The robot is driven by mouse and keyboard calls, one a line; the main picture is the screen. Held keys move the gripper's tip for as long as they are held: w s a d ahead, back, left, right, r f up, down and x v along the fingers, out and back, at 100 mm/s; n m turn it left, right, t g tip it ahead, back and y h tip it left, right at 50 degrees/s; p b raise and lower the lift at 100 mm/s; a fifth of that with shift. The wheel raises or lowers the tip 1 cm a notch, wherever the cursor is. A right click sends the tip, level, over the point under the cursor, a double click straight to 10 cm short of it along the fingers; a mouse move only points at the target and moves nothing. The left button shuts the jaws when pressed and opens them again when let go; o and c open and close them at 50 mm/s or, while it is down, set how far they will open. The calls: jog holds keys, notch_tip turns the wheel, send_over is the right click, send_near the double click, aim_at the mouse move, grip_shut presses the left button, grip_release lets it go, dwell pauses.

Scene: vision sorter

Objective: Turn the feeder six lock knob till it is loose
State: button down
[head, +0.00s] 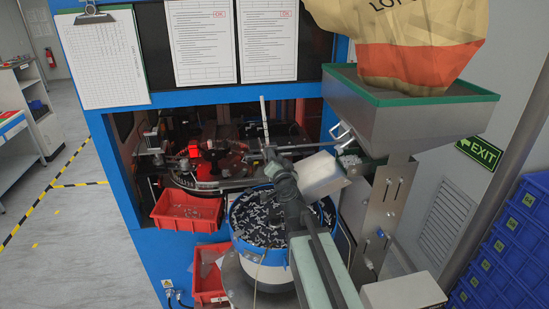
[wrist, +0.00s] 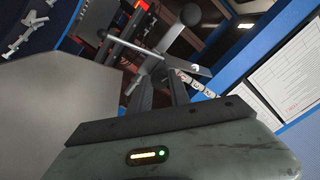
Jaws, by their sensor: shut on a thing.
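My gripper (head: 268,153) reaches up past the feeder bowl to the machine's opening. In the wrist view its two dark fingers (wrist: 164,75) are shut around a part of the feeder's lock knob (wrist: 130,43). The knob shows as a slim metal cross bar with small ball ends, beside a darker grey arm with a round end. Where the fingers meet it is partly hidden. In the head view the knob is too small and covered to make out. The feeder bowl (head: 238,247) has a blue rim and holds many small grey parts.
A steel hopper (head: 385,115) with a bag (head: 400,55) stands at the right, close to my arm. Red bins (head: 187,212) sit at the left of the bowl. The blue cabinet frame (head: 122,185) borders the opening. Blue crates (head: 515,240) stack at far right.

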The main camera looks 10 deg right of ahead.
jog(key=shift+n, duration=0.6)
jog(key=c, duration=1.5)
grip_release()
jog(key=shift+w, duration=0.1)
